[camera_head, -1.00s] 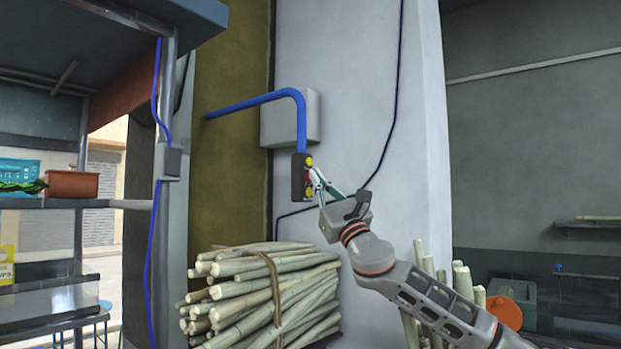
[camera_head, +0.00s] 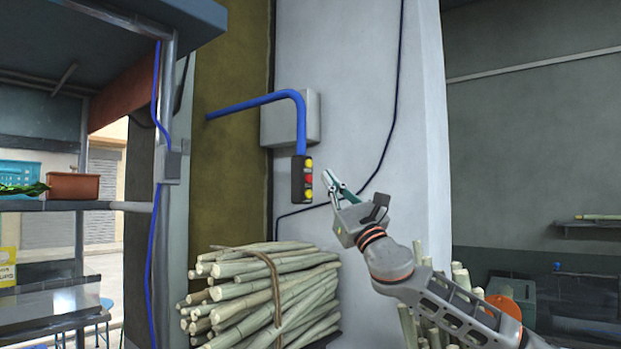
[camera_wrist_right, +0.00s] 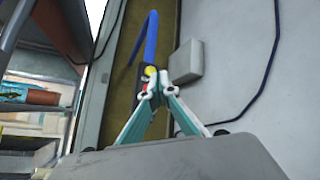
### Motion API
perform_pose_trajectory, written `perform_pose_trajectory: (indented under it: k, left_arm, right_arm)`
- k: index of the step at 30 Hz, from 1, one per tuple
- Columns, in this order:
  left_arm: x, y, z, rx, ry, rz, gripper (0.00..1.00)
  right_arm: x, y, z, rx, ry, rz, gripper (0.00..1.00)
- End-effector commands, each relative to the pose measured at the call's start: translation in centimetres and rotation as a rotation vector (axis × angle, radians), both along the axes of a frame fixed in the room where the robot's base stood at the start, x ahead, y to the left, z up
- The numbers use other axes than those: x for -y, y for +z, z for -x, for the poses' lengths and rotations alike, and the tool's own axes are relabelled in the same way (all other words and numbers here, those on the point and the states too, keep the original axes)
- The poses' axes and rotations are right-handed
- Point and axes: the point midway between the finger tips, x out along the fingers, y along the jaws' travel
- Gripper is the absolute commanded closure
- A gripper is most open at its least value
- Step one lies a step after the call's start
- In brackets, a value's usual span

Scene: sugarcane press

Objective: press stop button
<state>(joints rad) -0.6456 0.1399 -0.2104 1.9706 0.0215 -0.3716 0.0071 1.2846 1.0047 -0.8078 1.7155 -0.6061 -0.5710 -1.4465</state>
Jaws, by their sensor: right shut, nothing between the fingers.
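The button box (camera_head: 298,179) is a small dark box hanging at the lower end of a blue pipe (camera_head: 301,120). Its face carries a yellow button on top, a red button (camera_head: 309,180) in the middle and a yellow one below. My right gripper (camera_head: 327,174) is shut and empty, a short way right of the box, apart from it. In the right wrist view, the shut fingertips (camera_wrist_right: 157,80) overlap the box, and the upper yellow button (camera_wrist_right: 150,71) shows just above them; the red button is partly hidden. My left gripper is out of view.
A grey box (camera_head: 310,112) is on the white wall behind the pipe, with a dark cable (camera_head: 392,120) running down the wall. A tied bundle of cane (camera_head: 265,295) lies below the button box. A shelf (camera_head: 60,205) stands at the left.

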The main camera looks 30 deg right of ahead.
Motion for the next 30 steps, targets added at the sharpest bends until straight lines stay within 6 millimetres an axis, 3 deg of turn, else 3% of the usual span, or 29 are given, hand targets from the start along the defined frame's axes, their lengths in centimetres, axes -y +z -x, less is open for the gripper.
perform_pose_trajectory:
  k: [10, 30]
  left_arm:
    - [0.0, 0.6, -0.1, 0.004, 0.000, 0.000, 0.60]
    - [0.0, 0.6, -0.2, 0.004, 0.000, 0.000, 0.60]
  right_arm:
    - [1.0, 0.0, 2.4, 0.000, 0.001, 0.001, 1.00]
    - [1.0, 0.0, 2.6, 0.000, 0.001, 0.001, 1.00]
